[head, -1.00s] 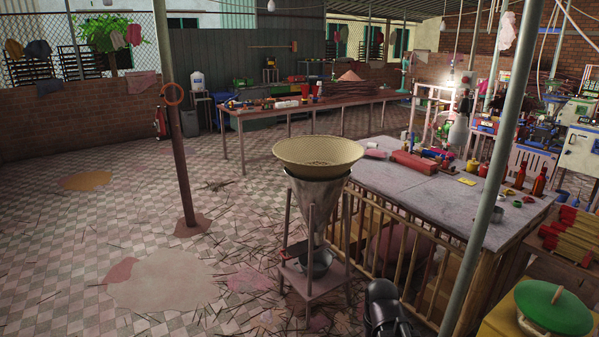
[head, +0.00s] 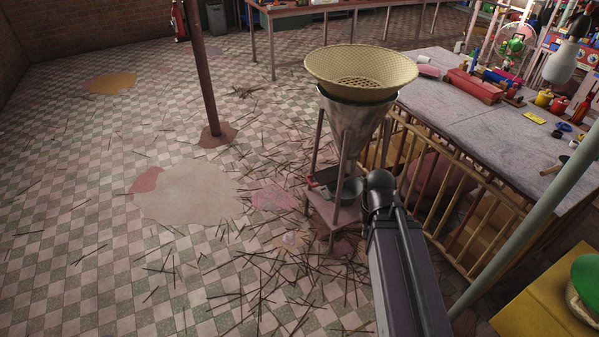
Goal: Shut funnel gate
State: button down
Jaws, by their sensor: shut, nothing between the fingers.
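The metal funnel (head: 352,120) stands upright in a four-legged stand beside the workbench. A wide woven yellow basket (head: 361,72) sits in its top. Low on the stand, at the funnel's narrow end, a flat dark piece with a small red end (head: 313,182) sticks out to the left; it looks like the gate, but its exact position is too small to tell. A metal bowl (head: 347,190) sits below on the stand's shelf. My arm comes up from the bottom of the picture, its dark joint just right of the stand, covering part of it. My gripper does not show.
The grey workbench (head: 480,110) with its wooden railing is close to the right of the funnel. A post (head: 208,85) rises behind to the left. A pale pole (head: 540,215) crosses the right side.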

aim_at(327, 176)
jog(key=u, duration=0.2)
jog(key=i, duration=1.2)
jog(key=u, duration=0.15)
